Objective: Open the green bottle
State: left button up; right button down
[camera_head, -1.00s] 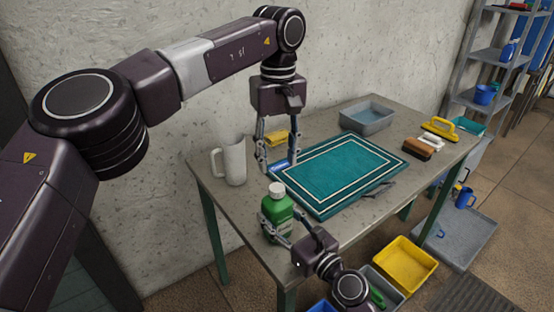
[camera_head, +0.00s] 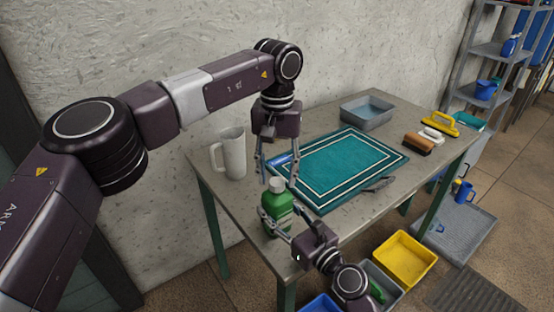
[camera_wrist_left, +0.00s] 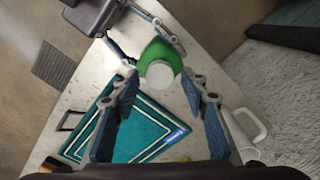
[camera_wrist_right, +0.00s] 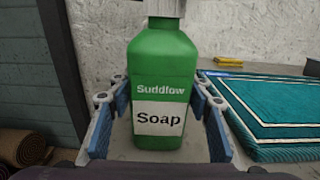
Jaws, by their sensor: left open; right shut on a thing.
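The green bottle (camera_head: 279,207) with a white cap (camera_head: 277,184) stands upright near the table's front left corner. In the right wrist view the bottle (camera_wrist_right: 161,80) shows a white label reading "Soap". My right gripper (camera_head: 277,219) is shut on the bottle's body, a finger on each side. My left gripper (camera_head: 279,180) points down from above, open, with its fingers around or just above the cap. In the left wrist view the white cap (camera_wrist_left: 159,74) lies between and beyond the open fingers; contact is not visible.
A white pitcher (camera_head: 233,156) stands left of the bottle. A teal rug (camera_head: 345,166) lies behind and right. A grey basin (camera_head: 367,110) and brushes (camera_head: 418,143) are farther back. Yellow bin (camera_head: 404,258) stands on the floor at right.

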pick_arm(q)
jog(key=shift+f, duration=0.7)
